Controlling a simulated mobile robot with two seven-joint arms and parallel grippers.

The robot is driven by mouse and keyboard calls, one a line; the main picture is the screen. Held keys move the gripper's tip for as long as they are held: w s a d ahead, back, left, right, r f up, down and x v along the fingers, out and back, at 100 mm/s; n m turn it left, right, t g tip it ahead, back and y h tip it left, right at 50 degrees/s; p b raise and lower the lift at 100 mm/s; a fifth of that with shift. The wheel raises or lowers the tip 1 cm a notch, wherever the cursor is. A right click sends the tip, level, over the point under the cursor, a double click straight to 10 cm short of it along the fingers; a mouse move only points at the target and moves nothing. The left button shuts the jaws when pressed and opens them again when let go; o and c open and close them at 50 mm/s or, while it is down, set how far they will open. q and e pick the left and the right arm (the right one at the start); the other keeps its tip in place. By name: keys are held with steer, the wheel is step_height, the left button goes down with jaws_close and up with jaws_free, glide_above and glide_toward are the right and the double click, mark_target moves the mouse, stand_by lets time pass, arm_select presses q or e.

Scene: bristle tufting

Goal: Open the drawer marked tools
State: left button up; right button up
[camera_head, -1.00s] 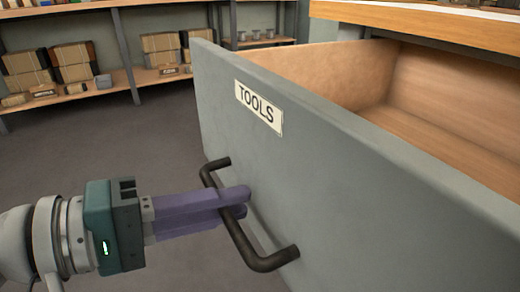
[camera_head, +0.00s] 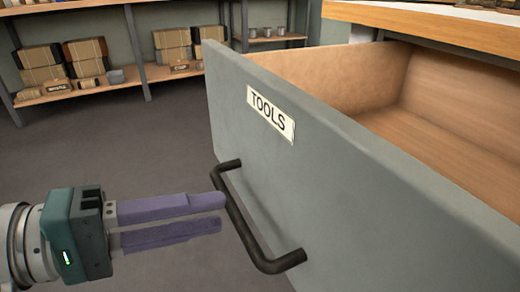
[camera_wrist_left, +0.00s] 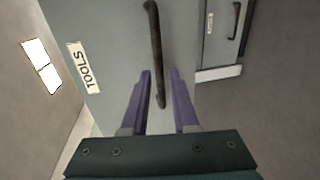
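The grey drawer marked TOOLS (camera_head: 330,165) stands pulled out, with its bare wooden inside showing. Its white label (camera_head: 270,113) is on the front, and its dark bar handle (camera_head: 243,222) is below the label. My left gripper (camera_head: 222,213) is to the left of the handle, with its purple fingers parted and nothing between them. In the left wrist view the handle (camera_wrist_left: 156,55) lies ahead of the open fingers (camera_wrist_left: 160,75), in line with the gap between them. My right gripper is not in view.
A wooden worktop (camera_head: 430,25) is above the drawer at the right. Shelves (camera_head: 130,85) with brown boxes stand along the back wall. The grey floor (camera_head: 110,155) at the left is clear. Another handled front (camera_wrist_left: 218,35) shows in the left wrist view.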

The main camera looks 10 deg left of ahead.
arm_select(q)
steer(key=p+v, duration=0.1)
steer(key=v, duration=0.5)
